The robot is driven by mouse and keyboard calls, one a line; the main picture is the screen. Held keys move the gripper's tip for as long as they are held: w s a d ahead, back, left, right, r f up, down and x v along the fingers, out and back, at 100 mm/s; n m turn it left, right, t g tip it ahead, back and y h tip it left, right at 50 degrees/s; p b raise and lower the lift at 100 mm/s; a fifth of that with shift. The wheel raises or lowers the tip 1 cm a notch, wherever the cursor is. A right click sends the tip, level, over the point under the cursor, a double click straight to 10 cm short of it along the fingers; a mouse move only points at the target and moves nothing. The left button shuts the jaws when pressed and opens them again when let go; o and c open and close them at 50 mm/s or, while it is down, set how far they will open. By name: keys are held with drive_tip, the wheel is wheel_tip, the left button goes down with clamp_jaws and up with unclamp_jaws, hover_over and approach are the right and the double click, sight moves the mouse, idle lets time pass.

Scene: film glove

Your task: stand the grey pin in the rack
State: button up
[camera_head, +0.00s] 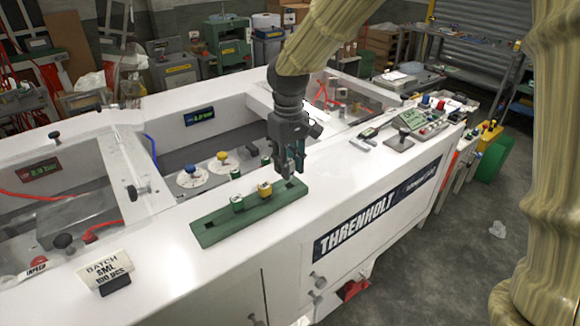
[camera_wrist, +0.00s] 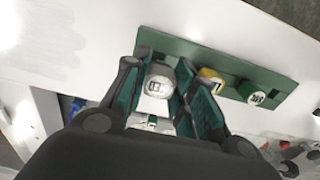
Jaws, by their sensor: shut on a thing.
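The green rack (camera_head: 222,222) lies on the white machine top. It also shows in the wrist view (camera_wrist: 200,50). A green pin (camera_head: 238,204) and a yellow pin (camera_head: 264,191) stand in it. Both also show in the wrist view, the yellow (camera_wrist: 212,79) and the green (camera_wrist: 252,93). My gripper (camera_head: 290,174) is at the rack's right end in the head view, pointing down. It is shut on the grey pin (camera_wrist: 158,82), whose pale marked top shows between the fingers. The pin's lower end is hidden, so I cannot tell whether it is in a hole or above the rack.
Two more green pins, one at the back (camera_head: 265,160) and one nearer (camera_head: 236,174), stand behind the rack. Dials with a blue knob (camera_head: 190,169) and a yellow knob (camera_head: 222,156) lie beyond. A batch sign (camera_head: 108,271) stands at front left. White surface left of the rack is clear.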

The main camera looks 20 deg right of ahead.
sight(289, 161)
drive_tip(key=shift+w+d, duration=0.15)
drive_tip(key=shift+w, duration=0.05)
drive_tip(key=shift+s+f+p, duration=0.15)
drive_tip(key=shift+f+p, duration=0.2)
drive_tip(key=shift+p, duration=0.2)
drive_tip(key=shift+f+p, duration=0.7)
drive_tip(key=shift+f, duration=0.7)
drive_tip(key=o, duration=1)
drive_tip(key=shift+f, duration=0.15)
drive_tip(key=shift+o, duration=0.2)
wheel_tip(289, 161, up, 12)
drive_tip(key=b, duration=0.4)
